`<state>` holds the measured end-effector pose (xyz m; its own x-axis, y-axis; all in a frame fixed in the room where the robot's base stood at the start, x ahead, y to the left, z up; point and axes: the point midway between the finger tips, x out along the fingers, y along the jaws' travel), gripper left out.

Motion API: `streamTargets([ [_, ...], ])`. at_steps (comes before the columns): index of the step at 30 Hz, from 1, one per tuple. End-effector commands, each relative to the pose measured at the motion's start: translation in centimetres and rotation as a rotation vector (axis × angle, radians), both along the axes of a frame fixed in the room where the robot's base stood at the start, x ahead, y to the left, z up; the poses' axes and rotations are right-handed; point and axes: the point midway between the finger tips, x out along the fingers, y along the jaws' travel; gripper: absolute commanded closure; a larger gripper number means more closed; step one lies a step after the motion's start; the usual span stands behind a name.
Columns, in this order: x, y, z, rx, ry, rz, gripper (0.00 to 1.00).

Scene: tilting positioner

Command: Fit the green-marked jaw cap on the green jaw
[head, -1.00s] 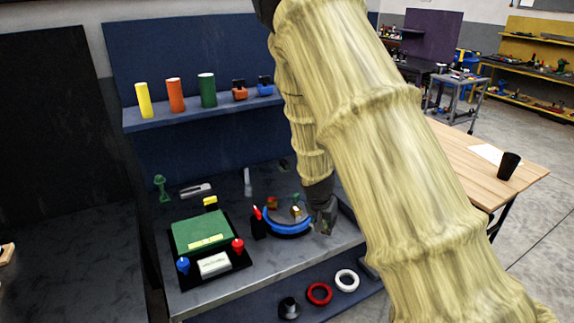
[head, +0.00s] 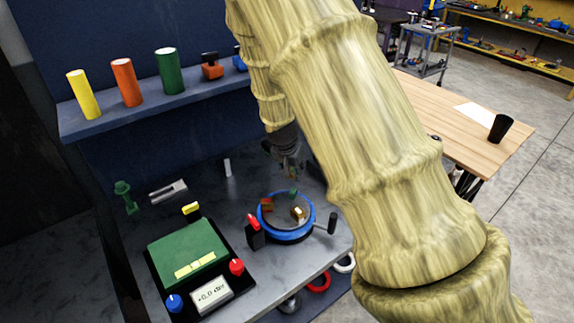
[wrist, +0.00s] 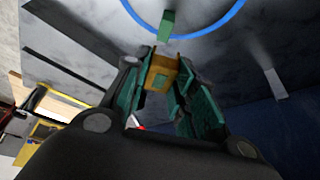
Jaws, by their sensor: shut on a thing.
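The tilting positioner's disc with a blue rim (head: 287,238) stands on the grey bench, and part of the rim shows at the top of the wrist view (wrist: 205,32). The green jaw (head: 293,192) is at the disc's far side; it shows as a green block in the wrist view (wrist: 167,25). My gripper (head: 285,165) is above and behind the disc. In the wrist view its teal-padded fingers (wrist: 158,85) are shut on a yellow-orange jaw cap (wrist: 161,70), close below the green block in the picture. I cannot make out the cap's green mark or whether cap and jaw touch.
A black side handle (head: 332,223) and a red-tipped black part (head: 253,230) flank the disc. A green control box (head: 188,255) is at the left. A small grey upright block (head: 228,167) stands behind. A shelf (head: 145,112) holds coloured cylinders.

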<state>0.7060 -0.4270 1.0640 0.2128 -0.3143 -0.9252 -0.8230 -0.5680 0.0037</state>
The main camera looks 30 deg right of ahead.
Motion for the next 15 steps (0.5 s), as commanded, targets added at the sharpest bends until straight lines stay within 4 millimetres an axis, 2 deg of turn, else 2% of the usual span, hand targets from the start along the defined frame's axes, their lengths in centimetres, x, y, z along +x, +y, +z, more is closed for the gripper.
streamTargets([
  [15,0.4,0.1,-1.0,-0.001,0.007,-0.002,1.00],
])
